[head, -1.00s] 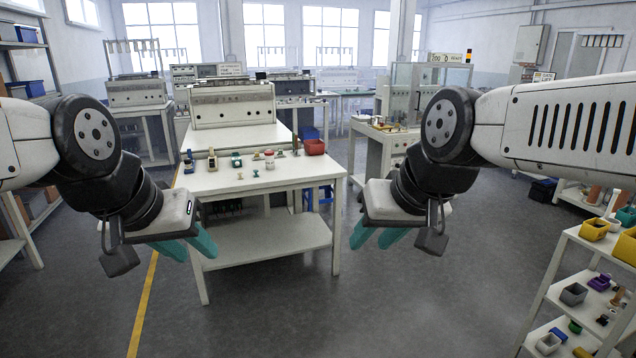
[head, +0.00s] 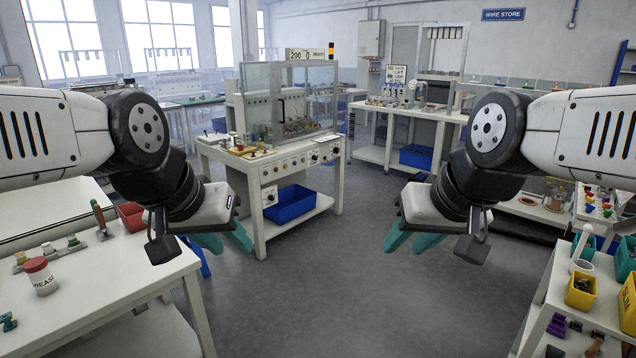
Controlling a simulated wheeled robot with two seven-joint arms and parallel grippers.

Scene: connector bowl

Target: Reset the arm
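My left gripper (head: 222,241) hangs at the left of the head view, its teal fingers pointing down and to the right. My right gripper (head: 408,241) hangs at the right in a near mirror pose, its teal fingers pointing down and to the left. In each gripper the two fingers show a gap between them, and nothing is visible between them. Both arms are bent and held out in front of me above the floor. No bowl or connector can be singled out.
A white table (head: 105,285) with a grease jar (head: 39,276) and red bin (head: 131,217) stands close at left. A machine bench (head: 258,170) with a blue crate (head: 290,204) stands ahead. A shelf with yellow bins (head: 580,292) is close at right. The middle floor is clear.

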